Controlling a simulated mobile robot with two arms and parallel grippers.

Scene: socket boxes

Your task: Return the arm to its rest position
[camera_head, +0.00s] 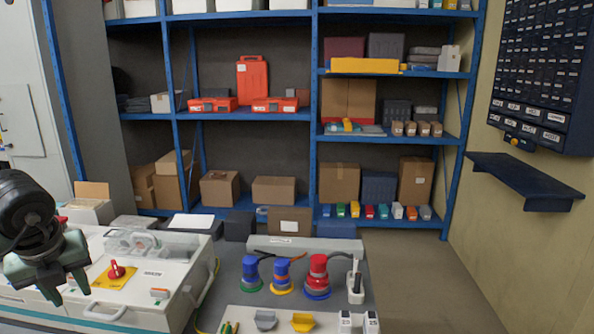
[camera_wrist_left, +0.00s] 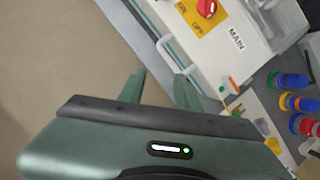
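My left gripper (camera_head: 71,296) hangs at the lower left of the head view, over the left part of the white electrical box (camera_head: 140,304). In the left wrist view, the two green fingers of my left gripper (camera_wrist_left: 160,80) are apart with nothing between them. Bare floor and the edge of the white box (camera_wrist_left: 240,30) lie beyond the fingertips. The box carries a red rotary switch (camera_head: 116,270) on a yellow plate, which also shows in the wrist view (camera_wrist_left: 207,8). My right gripper is in neither view.
Red, blue and yellow sockets (camera_head: 318,277) stand on the grey bench right of the box. Blue shelving (camera_head: 314,110) with cartons and cases is behind. A dark wall ledge (camera_head: 525,180) juts out at right. The floor (camera_head: 425,275) at right is clear.

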